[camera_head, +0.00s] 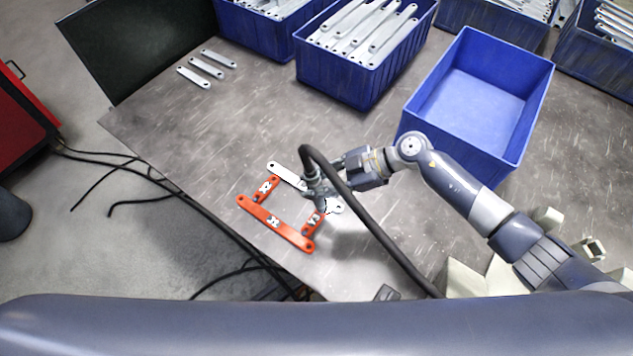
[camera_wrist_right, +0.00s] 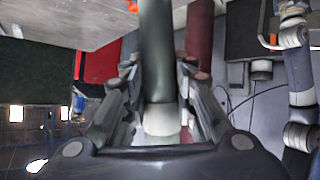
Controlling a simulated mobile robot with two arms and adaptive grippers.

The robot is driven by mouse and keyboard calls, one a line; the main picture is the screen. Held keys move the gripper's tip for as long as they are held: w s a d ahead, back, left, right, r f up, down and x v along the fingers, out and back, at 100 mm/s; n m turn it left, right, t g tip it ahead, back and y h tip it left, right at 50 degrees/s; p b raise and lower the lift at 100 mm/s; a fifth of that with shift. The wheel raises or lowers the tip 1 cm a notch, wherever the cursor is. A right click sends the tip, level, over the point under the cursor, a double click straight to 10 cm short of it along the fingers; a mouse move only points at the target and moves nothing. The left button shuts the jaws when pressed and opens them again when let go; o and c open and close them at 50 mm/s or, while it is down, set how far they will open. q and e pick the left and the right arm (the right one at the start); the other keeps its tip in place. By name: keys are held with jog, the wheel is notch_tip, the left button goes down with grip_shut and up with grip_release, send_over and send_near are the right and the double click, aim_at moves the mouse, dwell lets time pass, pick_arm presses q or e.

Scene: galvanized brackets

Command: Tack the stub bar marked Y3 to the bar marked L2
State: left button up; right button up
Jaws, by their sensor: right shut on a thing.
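My right gripper (camera_head: 313,185) is above the bars, shut on a torch-like tool with a thick dark hose (camera_head: 355,208). In the right wrist view its grey-green cylinder (camera_wrist_right: 156,60) lies between the fingers (camera_wrist_right: 160,100). The orange stub bar marked Y3 (camera_head: 313,223) lies right of and below the gripper, its upper end near the tool. A long orange bar (camera_head: 275,224), its mark hard to read, lies in front. Another orange stub bar (camera_head: 265,187) joins at left. A pale long bar (camera_head: 286,176) lies behind, partly hidden by the gripper. I cannot see the L2 mark clearly.
An empty blue bin (camera_head: 535,105) stands at right behind my arm. A blue bin of pale bars (camera_head: 335,78) stands at the back. Several loose pale bars (camera_head: 207,68) lie at the back left. The grey table (camera_head: 200,130) is clear left of the frame; its edge runs close by.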

jog(key=shift+p, duration=0.3)
dwell(0.7)
jog(key=shift+s+f, duration=0.1)
jog(key=shift+f, duration=0.05)
dwell(1.1)
notch_tip(320, 180, up, 5)
jog(key=p, duration=0.5)
jog(key=shift+p, duration=0.35)
jog(key=shift+w, duration=0.2)
